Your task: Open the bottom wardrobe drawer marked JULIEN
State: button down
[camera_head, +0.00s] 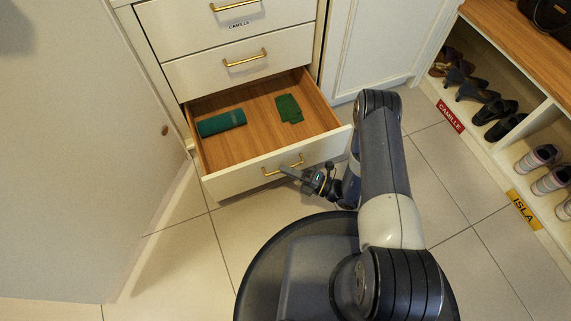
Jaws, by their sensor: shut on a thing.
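The bottom drawer (228,184) of the white wardrobe stands pulled out, its wooden inside showing. A rolled dark green cloth (221,123) lies in it at the left, and a flat green folded item (288,108) lies toward the back right. Its front bears a brass bar handle (273,172). My gripper (290,170) is shut on this handle near its middle, with my arm reaching in from the right. No JULIEN label shows on the drawer front from this view.
Shut drawers stand above, one with a CAMILLE label (239,25). A white door panel (75,150) fills the left. At right, shoe cubbies carry a red CAMILLE tag (450,116) and a yellow ISLA tag (522,210). Tiled floor (180,260) lies clear at front left.

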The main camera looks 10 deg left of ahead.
jog(key=shift+s+d, duration=0.1)
jog(key=shift+s, duration=0.05)
jog(key=c, duration=1.5)
grip_release()
jog(key=shift+d, duration=0.1)
jog(key=p+v, duration=0.2)
jog(key=v, duration=0.8)
jog(key=shift+s+d+f, duration=0.1)
jog(key=shift+d+f, duration=0.05)
jog(key=shift+d, duration=0.15)
jog(key=shift+a, duration=0.15)
jog(key=b+x, duration=0.2)
jog(key=x, duration=0.8)
jog(key=shift+a, duration=0.3)
